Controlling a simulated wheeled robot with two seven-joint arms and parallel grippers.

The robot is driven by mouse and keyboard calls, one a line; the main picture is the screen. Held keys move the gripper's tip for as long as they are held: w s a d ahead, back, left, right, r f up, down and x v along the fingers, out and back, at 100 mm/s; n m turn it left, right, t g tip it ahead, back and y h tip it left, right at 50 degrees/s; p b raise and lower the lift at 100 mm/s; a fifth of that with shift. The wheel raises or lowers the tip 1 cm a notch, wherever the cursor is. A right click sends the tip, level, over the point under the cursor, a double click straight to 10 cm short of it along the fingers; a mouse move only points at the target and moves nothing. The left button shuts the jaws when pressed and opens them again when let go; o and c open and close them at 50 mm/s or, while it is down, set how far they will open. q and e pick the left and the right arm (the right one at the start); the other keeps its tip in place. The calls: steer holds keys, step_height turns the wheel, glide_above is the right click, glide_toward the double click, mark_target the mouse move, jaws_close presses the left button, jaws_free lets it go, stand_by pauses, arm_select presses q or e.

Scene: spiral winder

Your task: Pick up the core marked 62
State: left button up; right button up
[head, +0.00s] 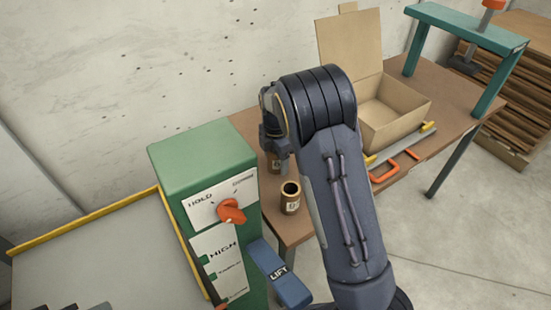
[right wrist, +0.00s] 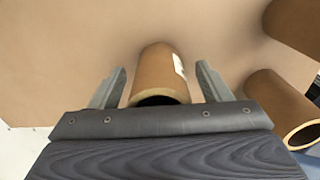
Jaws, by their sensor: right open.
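Brown cardboard cores with pale labels stand on the brown table (head: 252,122). One core (head: 290,198) stands upright and open-topped near the table's front-left edge; I cannot read its label for certain. Another core (head: 275,167) stands behind it, partly hidden under my right gripper (head: 271,130). In the right wrist view my right gripper (right wrist: 160,85) is open, with one finger on each side of a core (right wrist: 156,72). A gap shows on both sides of that core. Its white label is edge-on and unreadable. My left gripper is not in view.
Two more cores, an upper (right wrist: 295,25) and a lower (right wrist: 280,105), are at the right in the right wrist view. A green machine (head: 205,160) with an orange knob (head: 231,211) stands left of the table. An open cardboard box (head: 395,130) and a green frame (head: 470,35) stand at right.

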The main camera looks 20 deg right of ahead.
steer(key=c, duration=1.1)
steer(key=shift+r, duration=0.1)
